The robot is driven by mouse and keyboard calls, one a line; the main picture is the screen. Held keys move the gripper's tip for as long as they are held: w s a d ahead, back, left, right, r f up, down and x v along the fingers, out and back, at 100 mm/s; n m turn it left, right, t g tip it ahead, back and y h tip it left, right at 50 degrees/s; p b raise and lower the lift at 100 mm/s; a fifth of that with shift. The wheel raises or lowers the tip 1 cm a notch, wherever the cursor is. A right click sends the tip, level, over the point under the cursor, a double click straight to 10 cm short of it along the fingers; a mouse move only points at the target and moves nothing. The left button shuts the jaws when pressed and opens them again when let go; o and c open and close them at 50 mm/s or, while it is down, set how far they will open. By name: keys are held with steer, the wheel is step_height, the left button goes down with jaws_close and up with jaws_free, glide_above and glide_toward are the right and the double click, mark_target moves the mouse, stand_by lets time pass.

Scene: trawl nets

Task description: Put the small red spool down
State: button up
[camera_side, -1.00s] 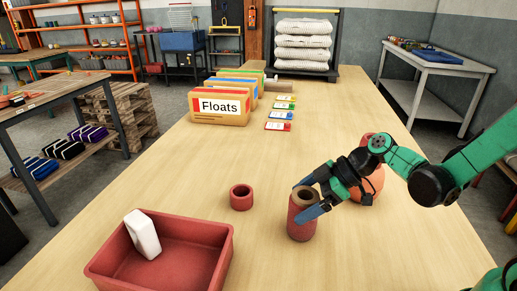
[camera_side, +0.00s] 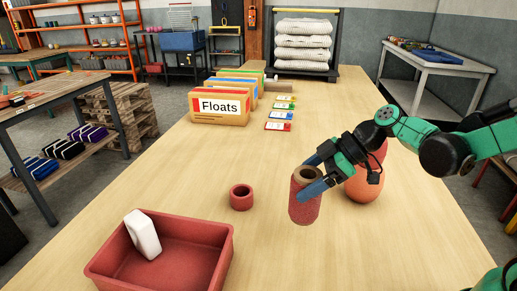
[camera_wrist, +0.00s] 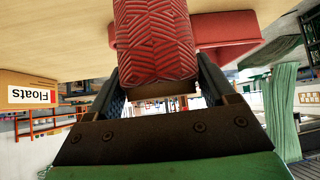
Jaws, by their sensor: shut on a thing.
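The small red spool (camera_side: 304,205) is a textured red cylinder with a brown core, upright in the side view. My gripper (camera_side: 311,177) is shut on it from the right, fingers on either side near its top. The spool seems to hang a little above the wooden table. In the wrist view the red spool (camera_wrist: 157,40) shows a woven surface between the fingers of my gripper (camera_wrist: 160,90).
A short red ring (camera_side: 241,197) lies left of the spool. A red tray (camera_side: 228,245) with a white block (camera_side: 143,234) stands front left. An orange-red round float (camera_side: 364,186) sits right, behind my gripper. A Floats box (camera_side: 220,106) and cards stand farther back.

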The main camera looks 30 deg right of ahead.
step_height(320, 180, up, 14)
steer(key=w+d+m+t+h, duration=0.1)
steer(key=w+d+m, duration=0.1)
steer(key=w+d, duration=0.6)
steer(key=w+d+f+m+t+h, duration=0.2)
steer(key=w+d+f+m, duration=0.2)
steer(key=w+d+f, duration=0.8)
steer(key=f, duration=0.2)
steer(key=s+f, duration=0.1)
steer(key=f, duration=0.1)
steer(key=d+f, duration=0.1)
steer(key=f, duration=0.1)
steer(key=shift+s+d+f, duration=0.1)
steer(key=shift+s+f, duration=0.15)
steer(key=shift+s, duration=0.1)
steer(key=shift+f, duration=0.1)
steer(key=o, duration=1.4)
